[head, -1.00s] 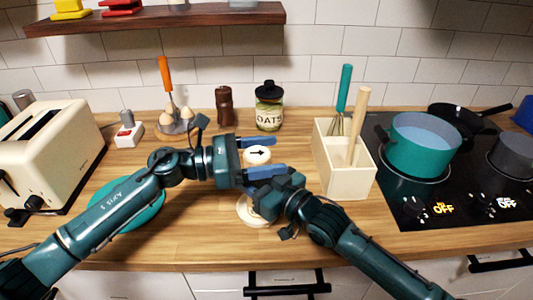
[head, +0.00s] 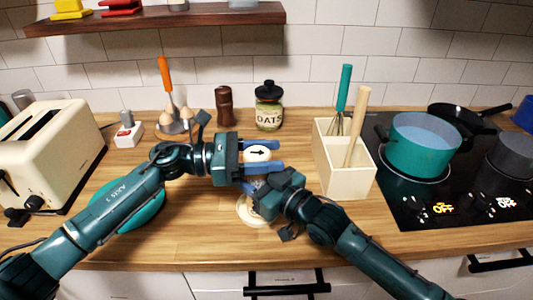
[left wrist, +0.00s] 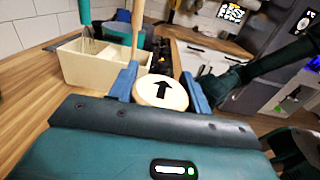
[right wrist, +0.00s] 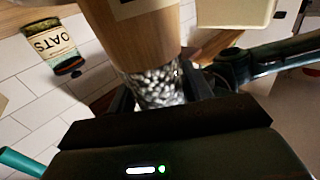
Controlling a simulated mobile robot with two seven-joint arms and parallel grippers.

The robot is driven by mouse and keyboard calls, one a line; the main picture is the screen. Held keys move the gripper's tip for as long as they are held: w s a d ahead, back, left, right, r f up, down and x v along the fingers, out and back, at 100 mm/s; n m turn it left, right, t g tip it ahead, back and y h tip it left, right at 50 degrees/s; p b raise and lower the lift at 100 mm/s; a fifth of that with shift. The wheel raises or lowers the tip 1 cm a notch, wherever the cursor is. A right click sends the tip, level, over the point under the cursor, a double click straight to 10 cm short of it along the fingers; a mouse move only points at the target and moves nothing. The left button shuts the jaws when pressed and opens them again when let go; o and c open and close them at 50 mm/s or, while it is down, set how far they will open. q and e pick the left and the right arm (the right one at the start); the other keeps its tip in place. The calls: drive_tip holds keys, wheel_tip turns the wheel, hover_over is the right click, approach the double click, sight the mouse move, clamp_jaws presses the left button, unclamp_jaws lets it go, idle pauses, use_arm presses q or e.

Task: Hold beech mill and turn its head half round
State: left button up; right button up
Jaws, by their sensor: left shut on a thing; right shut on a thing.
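The beech mill stands upright in the middle of the counter. Its round pale head (head: 257,153) has a black arrow pointing right in the head view; the arrow top also shows in the left wrist view (left wrist: 160,92). My left gripper (head: 270,155) is shut on the head, one blue finger on each side. My right gripper (head: 262,195) is shut on the body below. The right wrist view shows the clear, grain-filled section (right wrist: 157,86) between its fingers, with wood above. A pale round base (head: 252,217) shows below; the arms hide much of the body.
A cream utensil box (head: 345,180) stands close on the right, before the hob (head: 435,205) with a teal pot (head: 425,140). An oats jar (head: 268,112) and dark mill (head: 225,108) stand behind. A toaster (head: 50,155) is left.

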sight(265, 156)
use_arm(q)
drive_tip(key=m+g, duration=0.1)
drive_tip(key=g, duration=0.1)
drive_tip(key=m+g, duration=0.1)
drive_tip(key=g, duration=0.1)
drive_tip(key=m+g, duration=0.2)
drive_tip(key=shift+s+y, duration=0.25)
drive_tip(key=shift+y, duration=0.15)
drive_tip(key=shift+s+a+m+g+y, duration=0.15)
drive_tip(key=shift+m+g+y, duration=0.65)
drive_tip(key=shift+g, duration=0.6)
drive_tip(key=shift+s+a+m+g+y, duration=0.15)
drive_tip(key=shift+m+g+y, duration=0.35)
drive_tip(key=shift+m+g, duration=0.75)
drive_tip(key=shift+g, duration=0.35)
drive_tip(key=o, duration=1)
drive_tip(key=shift+c, duration=0.2)
wheel_tip(265, 156, up, 10)
